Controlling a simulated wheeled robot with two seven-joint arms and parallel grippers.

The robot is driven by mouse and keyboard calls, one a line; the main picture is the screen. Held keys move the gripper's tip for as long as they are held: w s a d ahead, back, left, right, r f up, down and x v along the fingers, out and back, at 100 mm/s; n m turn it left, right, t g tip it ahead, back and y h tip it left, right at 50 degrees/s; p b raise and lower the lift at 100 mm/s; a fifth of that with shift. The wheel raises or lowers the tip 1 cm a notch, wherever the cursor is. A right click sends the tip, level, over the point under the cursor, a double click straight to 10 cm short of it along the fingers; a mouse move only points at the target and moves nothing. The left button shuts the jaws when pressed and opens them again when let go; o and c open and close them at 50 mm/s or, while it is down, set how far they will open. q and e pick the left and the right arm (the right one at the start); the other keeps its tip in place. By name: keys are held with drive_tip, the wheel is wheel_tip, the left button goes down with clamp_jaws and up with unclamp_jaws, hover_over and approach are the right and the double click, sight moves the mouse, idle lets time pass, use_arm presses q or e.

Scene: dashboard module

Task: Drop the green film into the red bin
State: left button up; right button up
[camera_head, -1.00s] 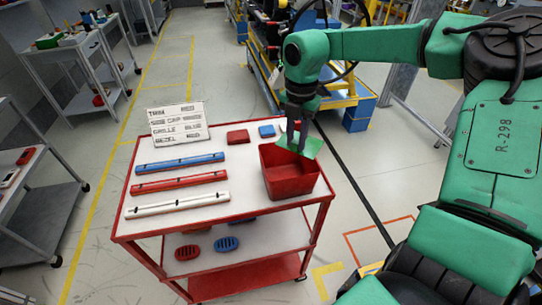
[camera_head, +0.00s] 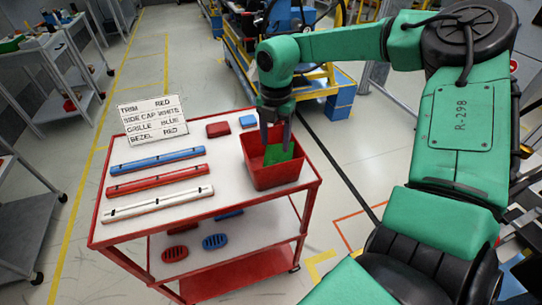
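The red bin (camera_head: 272,178) stands on the right end of the white cart top. The green film (camera_head: 279,154) shows within the bin's opening, below my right gripper's fingertips. I cannot tell whether it rests on the bin floor or is still falling. My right gripper (camera_head: 275,143) points down over the bin, with its two dark fingers spread apart and nothing clearly held between them. My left gripper is not in view.
Blue (camera_head: 157,162), red (camera_head: 158,181) and white (camera_head: 157,204) trim bars lie left of the bin. A label sign (camera_head: 153,120) stands at the back left. Small red (camera_head: 218,129) and blue (camera_head: 248,121) blocks sit behind. Oval grilles lie on the cart's lower shelf.

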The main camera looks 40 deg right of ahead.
drive_tip(key=shift+w, duration=0.15)
drive_tip(key=shift+w+r, duration=0.1)
drive_tip(key=shift+r, duration=0.05)
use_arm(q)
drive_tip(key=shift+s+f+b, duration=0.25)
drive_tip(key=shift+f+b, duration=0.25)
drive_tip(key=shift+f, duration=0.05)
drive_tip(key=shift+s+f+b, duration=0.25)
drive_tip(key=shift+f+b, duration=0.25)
use_arm(e)
wheel_tip(320, 180, up, 14)
drive_tip(key=shift+r, duration=0.1)
